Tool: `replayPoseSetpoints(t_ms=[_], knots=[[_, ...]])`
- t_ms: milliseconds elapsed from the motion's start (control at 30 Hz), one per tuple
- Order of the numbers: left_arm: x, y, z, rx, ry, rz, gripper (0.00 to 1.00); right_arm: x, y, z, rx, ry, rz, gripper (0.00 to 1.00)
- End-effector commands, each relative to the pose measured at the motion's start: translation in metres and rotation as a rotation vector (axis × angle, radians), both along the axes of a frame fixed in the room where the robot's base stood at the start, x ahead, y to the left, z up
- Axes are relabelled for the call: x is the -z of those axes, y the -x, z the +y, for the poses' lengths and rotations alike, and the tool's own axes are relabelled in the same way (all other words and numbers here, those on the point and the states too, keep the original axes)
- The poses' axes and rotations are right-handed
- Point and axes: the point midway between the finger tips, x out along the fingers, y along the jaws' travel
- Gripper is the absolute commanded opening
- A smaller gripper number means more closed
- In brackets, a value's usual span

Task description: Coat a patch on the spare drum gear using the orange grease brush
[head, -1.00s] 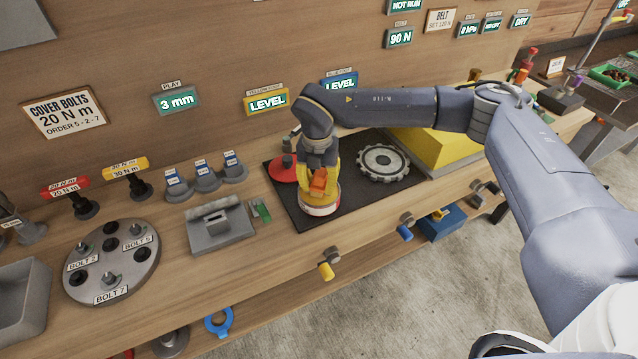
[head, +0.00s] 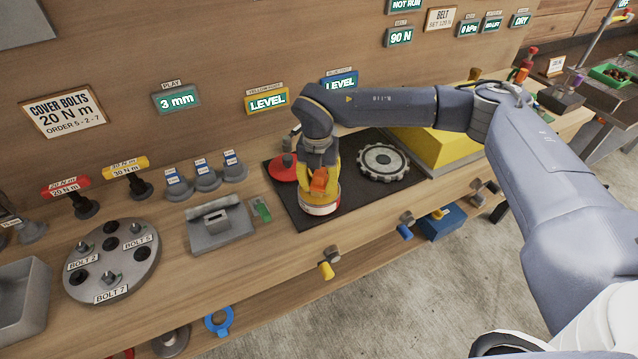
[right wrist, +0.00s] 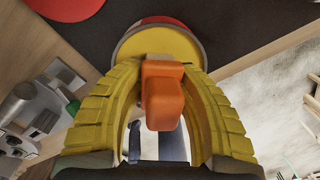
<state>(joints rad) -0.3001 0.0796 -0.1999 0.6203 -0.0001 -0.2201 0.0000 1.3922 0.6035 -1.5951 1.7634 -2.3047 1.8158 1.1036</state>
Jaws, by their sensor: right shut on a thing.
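My right gripper (head: 319,182) has yellow fingers and points down over the black mat (head: 345,196). It is shut on the orange grease brush (head: 319,178), whose orange block also shows between the fingers in the right wrist view (right wrist: 162,95). The brush is over a round tin (head: 320,208) with a red and white side and yellow contents (right wrist: 158,46). Whether the brush tip touches the contents I cannot tell. The grey toothed spare drum gear (head: 383,162) lies flat on the mat, right of the gripper and apart from it. My left gripper is out of view.
A red round lid (head: 283,174) lies on the mat behind the tin. A yellow block (head: 440,147) stands right of the gear. A grey fixture (head: 219,227) and a round bolt plate (head: 112,262) stand to the left. Knobs stick out along the bench's front edge.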

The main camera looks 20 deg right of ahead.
Motion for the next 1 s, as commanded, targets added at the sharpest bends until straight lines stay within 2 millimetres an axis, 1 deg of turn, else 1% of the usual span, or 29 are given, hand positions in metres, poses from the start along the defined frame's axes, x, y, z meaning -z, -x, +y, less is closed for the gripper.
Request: replayPoseSetpoints(t_ms=[1000], knots=[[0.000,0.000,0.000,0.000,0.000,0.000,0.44,-0.065,0.000,0.000,0.001,-0.001,-0.001,0.00]])
